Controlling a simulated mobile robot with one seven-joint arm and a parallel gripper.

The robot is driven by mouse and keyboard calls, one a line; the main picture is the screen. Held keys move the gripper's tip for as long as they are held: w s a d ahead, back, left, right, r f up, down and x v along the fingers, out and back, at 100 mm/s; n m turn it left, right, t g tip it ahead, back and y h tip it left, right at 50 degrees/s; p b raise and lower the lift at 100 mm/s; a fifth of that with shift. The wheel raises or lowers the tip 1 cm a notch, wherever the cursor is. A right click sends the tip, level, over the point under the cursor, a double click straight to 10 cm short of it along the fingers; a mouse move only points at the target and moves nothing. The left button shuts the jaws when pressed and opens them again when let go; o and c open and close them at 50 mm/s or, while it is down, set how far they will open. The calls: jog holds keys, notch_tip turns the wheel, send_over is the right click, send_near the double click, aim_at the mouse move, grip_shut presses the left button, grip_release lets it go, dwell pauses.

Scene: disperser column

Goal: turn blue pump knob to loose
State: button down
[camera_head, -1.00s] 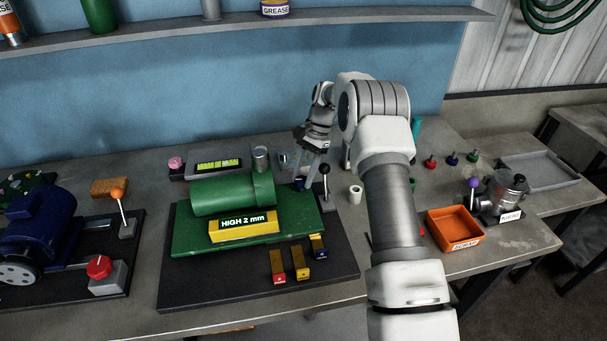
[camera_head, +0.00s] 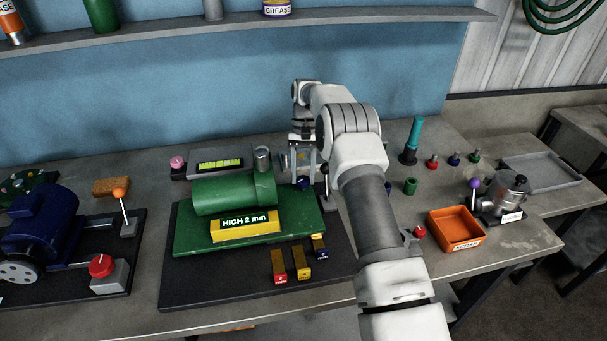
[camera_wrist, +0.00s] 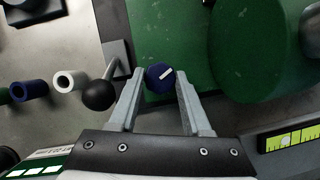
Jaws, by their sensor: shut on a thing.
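The blue knob (camera_wrist: 159,80) with a white pointer mark sits on the corner of the green pump base in the wrist view. It also shows small at the right end of the base in the head view (camera_head: 304,184). My gripper (camera_wrist: 160,76) points down with one fingertip on each side of the knob, shut on it. The white mark lies slanted, nearly level in the wrist view. The green pump (camera_head: 234,191) stands left of my gripper in the head view, with a yellow "HIGH 2 mm" block (camera_head: 244,225) in front.
A lever with a black ball (camera_wrist: 99,95) stands close beside my gripper. White (camera_wrist: 70,81) and blue (camera_wrist: 29,91) rings lie past it. A display box (camera_head: 214,164) is behind the pump. An orange tray (camera_head: 455,229) is at the right.

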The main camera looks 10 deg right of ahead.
dwell(0.5)
jog(key=shift+c, duration=1.8)
grip_release()
